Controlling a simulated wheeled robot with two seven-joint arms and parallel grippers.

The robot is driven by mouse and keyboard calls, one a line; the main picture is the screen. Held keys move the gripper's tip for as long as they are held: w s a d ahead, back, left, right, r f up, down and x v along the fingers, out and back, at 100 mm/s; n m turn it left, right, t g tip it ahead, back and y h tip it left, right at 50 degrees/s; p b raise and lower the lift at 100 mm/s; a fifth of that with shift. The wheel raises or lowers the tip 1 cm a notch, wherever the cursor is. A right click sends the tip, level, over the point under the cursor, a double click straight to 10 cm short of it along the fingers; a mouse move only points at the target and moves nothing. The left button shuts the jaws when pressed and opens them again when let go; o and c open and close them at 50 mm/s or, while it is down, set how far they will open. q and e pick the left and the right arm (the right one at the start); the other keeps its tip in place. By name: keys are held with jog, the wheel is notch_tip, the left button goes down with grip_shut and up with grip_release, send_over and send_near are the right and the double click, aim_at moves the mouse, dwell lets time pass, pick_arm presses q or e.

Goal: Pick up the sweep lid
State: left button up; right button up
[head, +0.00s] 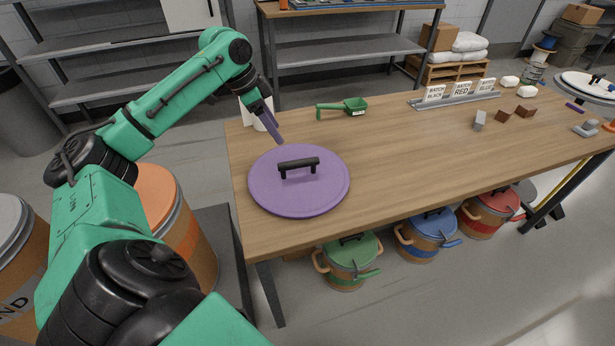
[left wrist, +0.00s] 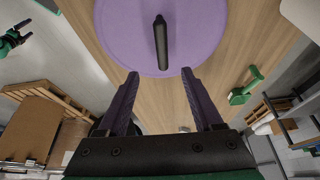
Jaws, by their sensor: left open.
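A round purple lid (head: 262,188), which I take to be the sweep lid, lies flat near the left end of the wooden table. A black bar handle (head: 299,163) stands on its top. My left gripper (head: 279,139) is open and empty, its purple fingers pointing down above the lid's far edge. In the left wrist view, the lid (left wrist: 113,35) lies ahead of the left gripper (left wrist: 160,73). Its handle (left wrist: 161,45) lines up with the gap between the fingers, beyond the tips. A small green-and-black gripper, seemingly my right (left wrist: 17,37), shows at the far left there; its jaw state is unclear.
A green scoop (head: 344,109) lies behind the lid, and a white object (head: 259,122) stands near the left gripper. The table's middle (head: 410,150) is clear. Lidded drums (head: 347,262) stand below.

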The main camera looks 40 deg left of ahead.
aim_at(297, 161)
pick_arm(q)
jog(key=p+x, duration=0.1)
jog(key=x, duration=0.6)
jog(key=p+x, duration=0.1)
jog(key=x, duration=0.7)
jog(key=shift+w+a+f, duration=0.1)
jog(key=shift+w+a, duration=0.05)
jog(key=shift+w, duration=0.1)
jog(key=shift+s, duration=0.1)
grip_shut()
pick_arm(e)
jog(key=shift+s+r, duration=0.65)
jog(key=shift+s, duration=0.15)
